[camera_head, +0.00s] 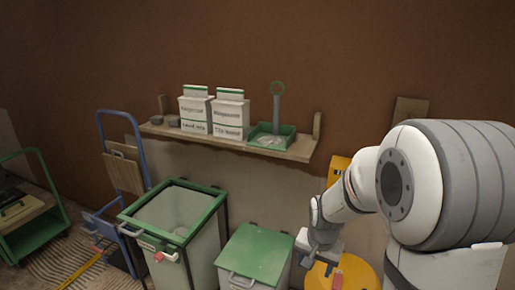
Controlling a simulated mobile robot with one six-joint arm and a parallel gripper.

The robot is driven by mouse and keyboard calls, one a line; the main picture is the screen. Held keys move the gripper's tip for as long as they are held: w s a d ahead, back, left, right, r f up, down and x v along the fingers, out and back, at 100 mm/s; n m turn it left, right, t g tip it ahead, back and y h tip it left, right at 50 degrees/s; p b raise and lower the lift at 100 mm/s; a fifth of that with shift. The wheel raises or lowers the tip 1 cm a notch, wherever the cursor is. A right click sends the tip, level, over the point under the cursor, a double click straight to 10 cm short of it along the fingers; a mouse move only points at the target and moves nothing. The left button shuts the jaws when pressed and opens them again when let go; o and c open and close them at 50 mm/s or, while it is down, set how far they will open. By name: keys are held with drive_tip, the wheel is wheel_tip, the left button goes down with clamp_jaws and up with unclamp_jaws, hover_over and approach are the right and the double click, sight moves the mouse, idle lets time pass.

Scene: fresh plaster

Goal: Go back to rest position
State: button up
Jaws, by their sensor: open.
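My arm reaches in from the right side of the head view, a white and grey arm with a large rounded grey joint close to the camera. My gripper (314,246) is at the arm's lower left end, low in the picture, between the closed green-lidded bin and a yellow round object. Its jaws are open, small in the picture, and nothing shows held between them.
A wooden shelf (226,142) on the brown wall holds two white boxes and a green tray (286,139). Below stand an open green-rimmed bin (130,216), a green-lidded bin (252,252) and a yellow object (366,272). A blue hand truck (99,130) and green cart (53,220) stand left.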

drive_tip(key=s+r+n+p, duration=0.2)
drive_tip(key=s+r+p, duration=0.2)
drive_tip(key=s+r, duration=0.4)
drive_tip(key=s+r+n+t+p, duration=0.1)
drive_tip(key=s+r+n+p, duration=0.2)
drive_tip(key=s+r, duration=0.5)
drive_tip(key=p+v, duration=0.1)
drive_tip(key=v, duration=0.4)
drive_tip(key=shift+w+r, duration=0.25)
